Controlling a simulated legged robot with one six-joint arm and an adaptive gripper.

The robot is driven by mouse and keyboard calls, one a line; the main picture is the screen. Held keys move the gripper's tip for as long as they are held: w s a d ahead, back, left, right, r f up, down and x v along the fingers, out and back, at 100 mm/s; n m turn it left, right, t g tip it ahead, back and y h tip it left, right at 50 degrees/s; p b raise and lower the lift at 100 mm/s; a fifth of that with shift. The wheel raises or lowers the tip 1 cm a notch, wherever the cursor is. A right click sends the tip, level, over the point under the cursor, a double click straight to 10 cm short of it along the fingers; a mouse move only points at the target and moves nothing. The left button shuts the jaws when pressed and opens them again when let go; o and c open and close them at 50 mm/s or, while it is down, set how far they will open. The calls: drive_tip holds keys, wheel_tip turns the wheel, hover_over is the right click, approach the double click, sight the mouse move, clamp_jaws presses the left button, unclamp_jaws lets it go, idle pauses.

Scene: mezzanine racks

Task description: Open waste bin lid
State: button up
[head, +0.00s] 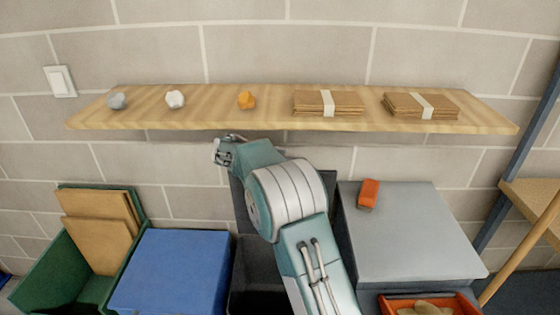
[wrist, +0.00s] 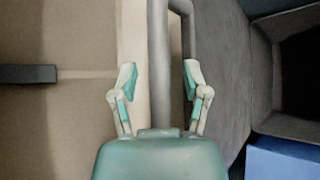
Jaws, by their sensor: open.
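The dark grey waste bin (head: 258,262) stands between the blue bin and the grey cabinet, partly hidden by my arm. Its lid (head: 332,188) is raised, standing upright near the wall behind my arm; its grey panel (wrist: 222,70) shows in the wrist view. A grey bar-shaped handle (wrist: 158,70) runs along the lid's edge. My gripper (head: 222,152) is at the lid's upper edge, just under the shelf. In the wrist view my gripper (wrist: 160,67) is open, with the handle between its fingers. I see gaps beside both fingertips.
A wooden shelf (head: 220,118) holds small lumps and cardboard bundles just above my gripper. A blue bin (head: 170,272) and a green bin with cardboard (head: 40,265) stand left. A grey cabinet (head: 420,235) with an orange object (head: 368,193) stands right. A blue post (head: 520,155) is farther right.

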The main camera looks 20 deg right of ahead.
drive_tip(key=v, duration=1.2)
